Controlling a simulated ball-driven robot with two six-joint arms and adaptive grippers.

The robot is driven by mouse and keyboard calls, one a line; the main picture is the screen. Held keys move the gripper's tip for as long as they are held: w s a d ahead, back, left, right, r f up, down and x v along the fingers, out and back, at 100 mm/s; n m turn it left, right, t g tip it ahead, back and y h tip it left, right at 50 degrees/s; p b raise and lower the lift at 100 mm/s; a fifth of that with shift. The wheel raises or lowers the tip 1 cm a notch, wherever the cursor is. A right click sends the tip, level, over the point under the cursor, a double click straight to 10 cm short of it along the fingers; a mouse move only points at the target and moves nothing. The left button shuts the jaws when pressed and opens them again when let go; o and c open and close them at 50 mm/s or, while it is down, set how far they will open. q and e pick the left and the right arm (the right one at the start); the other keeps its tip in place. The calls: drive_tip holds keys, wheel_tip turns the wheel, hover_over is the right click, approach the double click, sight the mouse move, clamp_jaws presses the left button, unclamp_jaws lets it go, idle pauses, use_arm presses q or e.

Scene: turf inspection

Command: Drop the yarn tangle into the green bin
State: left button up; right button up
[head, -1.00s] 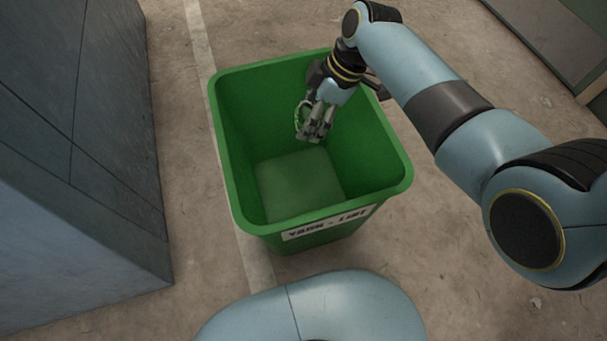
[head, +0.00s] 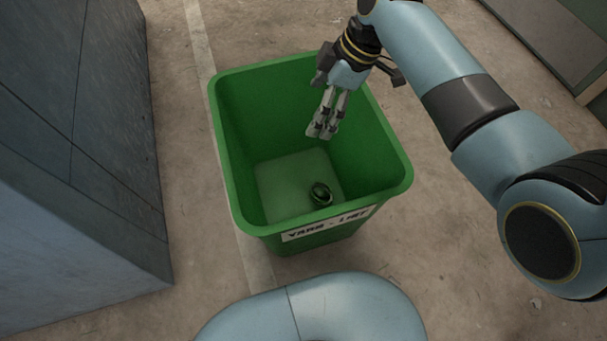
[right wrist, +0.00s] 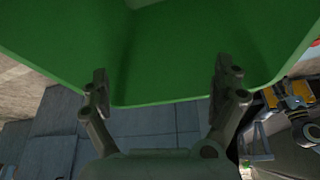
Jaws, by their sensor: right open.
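The green bin (head: 225,180) stands upright on the floor in the middle of the head view, with a white label on its near side. The yarn tangle (head: 320,193), a small dark green ring-like bundle, lies on the bin's floor near the front right. My right gripper (head: 322,130) is open and empty above the bin's opening, apart from the tangle. In the right wrist view its two fingers (right wrist: 170,85) are spread, with the green bin (right wrist: 175,55) filling the upper part. The tangle does not show there. My left gripper is not in view.
A large grey-blue block (head: 75,170) stands left of the bin. A pale line (head: 200,45) runs along the brown floor beside the bin. A dark panel (head: 560,40) lies at the top right.

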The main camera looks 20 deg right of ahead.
drive_tip(key=v, duration=0.7)
drive_tip(key=shift+d+r, duration=0.2)
drive_tip(key=shift+r, duration=0.2)
drive_tip(key=shift+s, duration=0.1)
